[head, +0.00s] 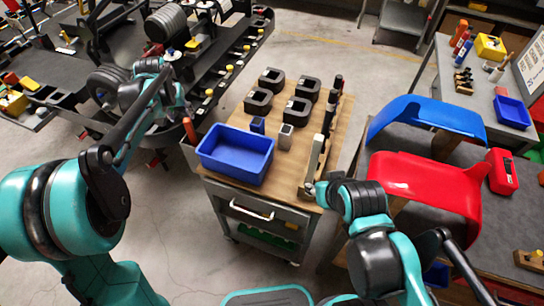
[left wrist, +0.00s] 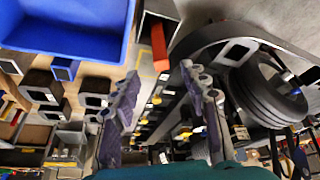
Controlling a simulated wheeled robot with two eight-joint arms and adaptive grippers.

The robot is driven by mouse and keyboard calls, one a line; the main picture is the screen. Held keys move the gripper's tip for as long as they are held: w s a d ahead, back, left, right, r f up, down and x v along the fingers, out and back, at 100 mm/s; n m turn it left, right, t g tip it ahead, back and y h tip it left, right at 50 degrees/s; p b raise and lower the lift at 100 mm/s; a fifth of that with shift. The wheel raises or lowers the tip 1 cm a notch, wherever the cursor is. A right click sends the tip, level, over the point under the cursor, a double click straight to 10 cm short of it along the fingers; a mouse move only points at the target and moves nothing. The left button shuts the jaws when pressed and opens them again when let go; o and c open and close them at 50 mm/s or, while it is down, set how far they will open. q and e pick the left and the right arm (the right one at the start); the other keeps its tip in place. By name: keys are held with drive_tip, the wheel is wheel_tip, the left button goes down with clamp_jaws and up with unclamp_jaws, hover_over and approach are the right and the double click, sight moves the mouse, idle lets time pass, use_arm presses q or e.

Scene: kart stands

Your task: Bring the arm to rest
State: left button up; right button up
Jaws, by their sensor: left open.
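My left arm comes in from the left in the head view and reaches over the gap between the wooden-topped cart (head: 232,118) and the dark kart frame. In the left wrist view my left gripper (left wrist: 162,105) is open, its two fingers apart with nothing between them. My right arm (head: 365,215) is folded by the cart's front right corner. Its finger gap does not show clearly. A blue bin (head: 236,153) sits on the cart's near left corner and also shows in the left wrist view (left wrist: 70,30).
Several black blocks (head: 258,101) stand on the cart behind the bin. Kart wheels (head: 108,82) and the kart frame lie at the left. Blue (head: 430,116) and red (head: 425,180) curved panels stand at the right. Bare floor (head: 320,52) shows behind the cart.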

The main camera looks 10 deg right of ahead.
use_arm(q)
drive_tip(key=s+d+r+t+b, duration=0.1)
drive_tip(key=s+r, duration=0.1)
drive_tip(key=s, duration=0.5)
drive_tip(key=s+d+r+b, duration=0.1)
drive_tip(key=s+r, duration=0.1)
drive_tip(key=s, duration=0.6)
drive_tip(key=s+f+b, duration=0.1)
drive_tip(key=s+f, duration=0.3)
drive_tip(key=s, duration=0.4)
drive_tip(key=s+f+t, duration=0.1)
drive_tip(key=s+f, duration=0.3)
drive_tip(key=s, duration=0.5)
drive_tip(key=shift+d+t+b, duration=0.3)
drive_tip(key=shift+d+b, duration=0.05)
